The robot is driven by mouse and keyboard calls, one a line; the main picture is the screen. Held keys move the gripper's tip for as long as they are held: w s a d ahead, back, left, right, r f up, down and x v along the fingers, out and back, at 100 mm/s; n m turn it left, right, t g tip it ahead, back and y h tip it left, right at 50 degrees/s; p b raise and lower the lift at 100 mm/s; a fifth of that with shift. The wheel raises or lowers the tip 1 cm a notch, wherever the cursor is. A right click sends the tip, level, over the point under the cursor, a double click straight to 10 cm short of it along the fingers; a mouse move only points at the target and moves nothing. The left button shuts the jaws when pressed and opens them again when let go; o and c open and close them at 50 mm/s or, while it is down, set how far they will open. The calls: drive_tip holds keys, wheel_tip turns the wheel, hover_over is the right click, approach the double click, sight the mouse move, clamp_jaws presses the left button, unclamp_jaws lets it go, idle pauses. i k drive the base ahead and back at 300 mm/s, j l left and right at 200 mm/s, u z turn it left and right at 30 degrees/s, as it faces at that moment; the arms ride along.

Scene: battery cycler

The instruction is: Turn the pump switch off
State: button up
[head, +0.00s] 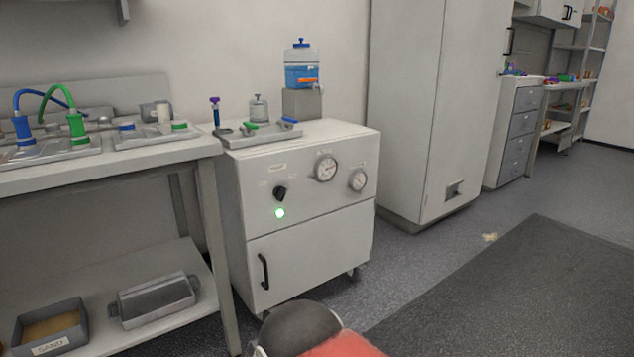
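The pump switch (280,192) is a black rotary knob on the upper front panel of a white wheeled cabinet (340,217). A green light (280,213) glows just below the knob. The knob looks tilted, but its exact setting is too small to read. Two round gauges, a larger one (326,168) and a smaller one (357,180), sit to the right of the knob. A dark rounded and red part of my own body shows at the bottom centre, in front of the cabinet. My gripper is not in view.
A workbench (110,172) with blue and green hose fittings stands left of the cabinet, its lower shelf holding a sand tray (50,345). A blue-lidded container (302,72) stands on the cabinet's back. A tall white cupboard (425,110) is to the right. Floor at right is mostly clear.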

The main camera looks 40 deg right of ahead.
sight(279, 192)
drive_tip(key=i+j+z, duration=0.65)
drive_tip(key=i, duration=0.1)
